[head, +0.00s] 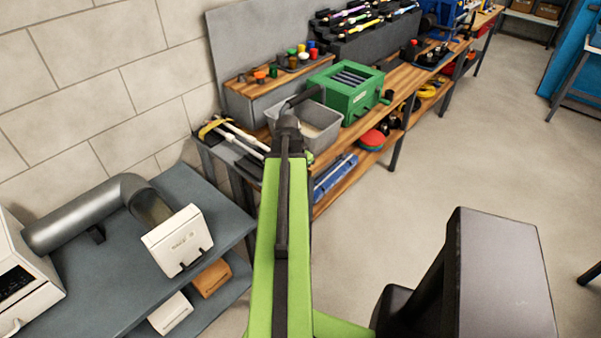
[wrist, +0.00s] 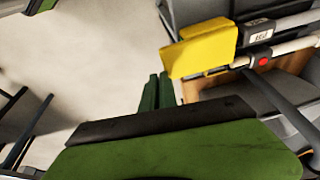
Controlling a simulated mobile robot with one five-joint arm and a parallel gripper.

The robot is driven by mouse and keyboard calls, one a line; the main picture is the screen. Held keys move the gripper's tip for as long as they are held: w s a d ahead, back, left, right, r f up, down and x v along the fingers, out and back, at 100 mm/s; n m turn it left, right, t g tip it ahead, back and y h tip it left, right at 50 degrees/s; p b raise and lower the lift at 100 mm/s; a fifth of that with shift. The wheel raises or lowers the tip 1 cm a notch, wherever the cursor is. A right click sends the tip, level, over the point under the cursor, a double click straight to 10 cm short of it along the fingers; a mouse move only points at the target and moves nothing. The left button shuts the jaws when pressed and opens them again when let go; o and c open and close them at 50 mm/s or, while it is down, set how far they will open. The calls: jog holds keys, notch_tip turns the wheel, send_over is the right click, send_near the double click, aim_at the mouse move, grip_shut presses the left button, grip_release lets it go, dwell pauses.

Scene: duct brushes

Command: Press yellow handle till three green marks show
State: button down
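The yellow handle (wrist: 205,47) is a blocky grip in the upper middle of the wrist view, on the end of a pale bar fixture. A label (wrist: 259,31) sits on the upper bar and a red mark (wrist: 263,61) on the lower one. No green marks show. In the head view the yellow handle (head: 212,127) is at the left end of the wooden bench. My gripper (wrist: 157,91) shows two dark green fingers close together, empty, just below and left of the handle in the picture. I see no contact. In the head view its fingertips cannot be made out.
A grey bin (head: 318,126) and a green slotted box (head: 347,92) stand on the wooden bench (head: 402,80). A grey table (head: 105,285) at left holds a metal duct (head: 85,218) and a white box (head: 177,240). The floor (head: 450,165) at right is largely clear.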

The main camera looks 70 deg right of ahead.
jog(key=shift+w+a, duration=0.1)
dwell(0.3)
jog(key=s+p+v, duration=0.3)
jog(key=p+v, duration=1)
jog(key=shift+r, duration=0.3)
jog(key=shift+s, duration=0.1)
